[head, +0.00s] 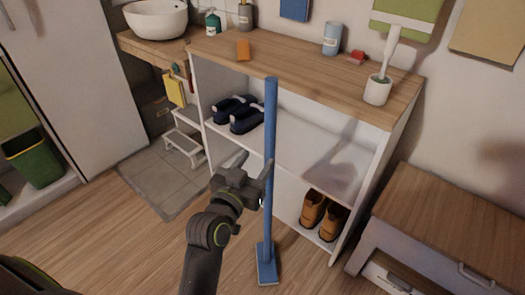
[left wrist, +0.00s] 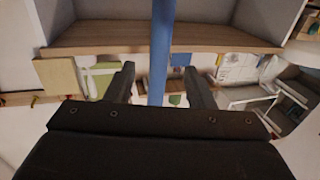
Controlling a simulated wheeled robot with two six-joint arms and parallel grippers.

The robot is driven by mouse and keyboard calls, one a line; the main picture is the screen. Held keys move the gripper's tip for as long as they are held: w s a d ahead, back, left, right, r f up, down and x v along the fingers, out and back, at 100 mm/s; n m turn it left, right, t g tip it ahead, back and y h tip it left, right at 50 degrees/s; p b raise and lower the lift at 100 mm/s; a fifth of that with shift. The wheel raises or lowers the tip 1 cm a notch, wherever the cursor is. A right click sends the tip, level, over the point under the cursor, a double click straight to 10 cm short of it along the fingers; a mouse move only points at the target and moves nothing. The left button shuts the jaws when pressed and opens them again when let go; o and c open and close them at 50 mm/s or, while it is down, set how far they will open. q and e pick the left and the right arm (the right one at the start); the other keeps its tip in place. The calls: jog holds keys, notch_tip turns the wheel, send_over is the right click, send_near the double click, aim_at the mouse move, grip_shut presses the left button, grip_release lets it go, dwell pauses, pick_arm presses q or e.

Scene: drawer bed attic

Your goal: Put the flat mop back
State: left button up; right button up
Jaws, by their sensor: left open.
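The blue flat mop stands upright on the wood floor in front of the white shelf unit, its long handle (head: 270,130) rising to the wooden top and its flat head (head: 266,268) on the floor. My left gripper (head: 255,168) is at about mid-handle, open. In the left wrist view, the blue handle (left wrist: 161,45) runs between the two spread fingers of the left gripper (left wrist: 158,82), with gaps on both sides. I cannot tell how deep between the fingers it sits. My right gripper is not in view.
The shelf unit (head: 290,72) holds dark slippers (head: 240,113) and brown boots (head: 323,214). A toilet brush in its holder (head: 377,90) stands on top. A step stool (head: 184,145) is at left, and a wooden drawer unit (head: 455,225) at right. Floor around the mop head is clear.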

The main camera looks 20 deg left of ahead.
pick_arm(q)
jog(key=shift+s+a, duration=0.1)
jog(key=shift+s, duration=0.65)
jog(key=s+a+f+g, duration=0.2)
jog(key=s+f+g, duration=0.3)
jog(key=f, duration=0.5)
jog(key=s+a+f+g, duration=0.2)
jog(key=s+f+g, duration=0.2)
jog(key=s+f, duration=0.45)
jog(key=s+a+f+n+g, duration=0.1)
jog(key=s+f+g, duration=0.2)
jog(key=s+f, duration=0.2)
jog(key=s+a+f+n+g+y, duration=0.1)
jog(key=s+a+f+g, duration=0.1)
jog(key=s+f, duration=0.3)
jog(key=s+g, duration=0.1)
jog(key=s, duration=0.3)
jog(key=shift+s+a+f+n, duration=0.15)
jog(key=shift+s+f+n, duration=0.1)
jog(key=shift+f+n, duration=0.05)
